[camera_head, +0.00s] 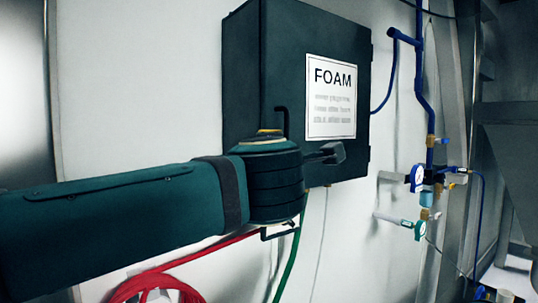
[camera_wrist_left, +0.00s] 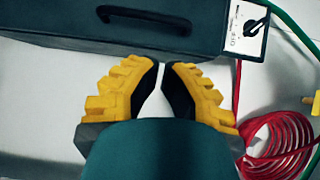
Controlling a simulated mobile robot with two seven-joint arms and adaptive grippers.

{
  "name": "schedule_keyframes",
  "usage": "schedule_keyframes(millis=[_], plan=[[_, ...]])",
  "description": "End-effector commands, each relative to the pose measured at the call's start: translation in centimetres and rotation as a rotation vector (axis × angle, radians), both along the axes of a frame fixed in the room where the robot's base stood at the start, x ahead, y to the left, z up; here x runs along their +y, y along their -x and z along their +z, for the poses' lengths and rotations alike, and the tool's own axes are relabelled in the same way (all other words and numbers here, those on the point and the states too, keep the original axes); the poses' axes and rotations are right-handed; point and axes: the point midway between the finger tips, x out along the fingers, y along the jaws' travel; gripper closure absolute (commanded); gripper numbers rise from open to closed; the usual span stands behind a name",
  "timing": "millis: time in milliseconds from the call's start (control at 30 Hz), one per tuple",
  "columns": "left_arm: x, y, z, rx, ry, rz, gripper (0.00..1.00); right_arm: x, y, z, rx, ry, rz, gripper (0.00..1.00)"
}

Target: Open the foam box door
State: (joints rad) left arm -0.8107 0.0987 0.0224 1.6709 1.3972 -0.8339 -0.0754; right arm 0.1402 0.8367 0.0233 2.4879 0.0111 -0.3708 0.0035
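The dark green foam box (camera_head: 245,70) hangs on the white wall, with a white FOAM label (camera_head: 331,98) on its face. Its door looks shut. The wrist view shows the box (camera_wrist_left: 50,22) across the top with a black bar handle (camera_wrist_left: 145,18) on it. My left gripper (camera_wrist_left: 161,68), with yellow fingers and black pads, points toward the handle. Its fingertips are a narrow gap apart, with only wall visible between them, and the handle lies beyond them. In the head view my left wrist covers the lower part of the box and hides the fingers. My right gripper is not in view.
A small panel with an OFF mark and a lever (camera_wrist_left: 245,30) sits beside the box. A coiled red hose (camera_head: 155,286) and a green hose (camera_head: 290,265) hang below. Blue pipes with gauges (camera_head: 417,175) stand to the right of the box.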

Motion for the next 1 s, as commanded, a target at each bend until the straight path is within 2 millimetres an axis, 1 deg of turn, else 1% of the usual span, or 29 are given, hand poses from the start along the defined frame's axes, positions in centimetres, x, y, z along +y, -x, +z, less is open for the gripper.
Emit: schedule_keyframes(millis=[33, 300, 400, 500, 700, 1000], plan=[[0.0, -0.9, -0.1, 0.002, -0.002, 0.003, 1.0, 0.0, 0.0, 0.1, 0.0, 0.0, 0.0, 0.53], [-0.1, -5.7, -0.1, 0.001, -0.004, 0.003, 1.0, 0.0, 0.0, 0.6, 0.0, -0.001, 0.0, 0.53], [-0.1, -7.0, -0.1, 0.0, -0.004, 0.002, 1.0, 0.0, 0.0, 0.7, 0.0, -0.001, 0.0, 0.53], [-0.1, -8.0, -0.1, 0.001, -0.004, 0.002, 1.0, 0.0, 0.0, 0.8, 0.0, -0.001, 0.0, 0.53], [-0.1, -8.7, -0.1, 0.0, -0.004, 0.001, 1.0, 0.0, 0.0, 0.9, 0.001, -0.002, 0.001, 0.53], [-0.2, -8.6, -0.1, 0.0, -0.004, 0.001, 1.0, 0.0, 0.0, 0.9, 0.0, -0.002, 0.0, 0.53]])
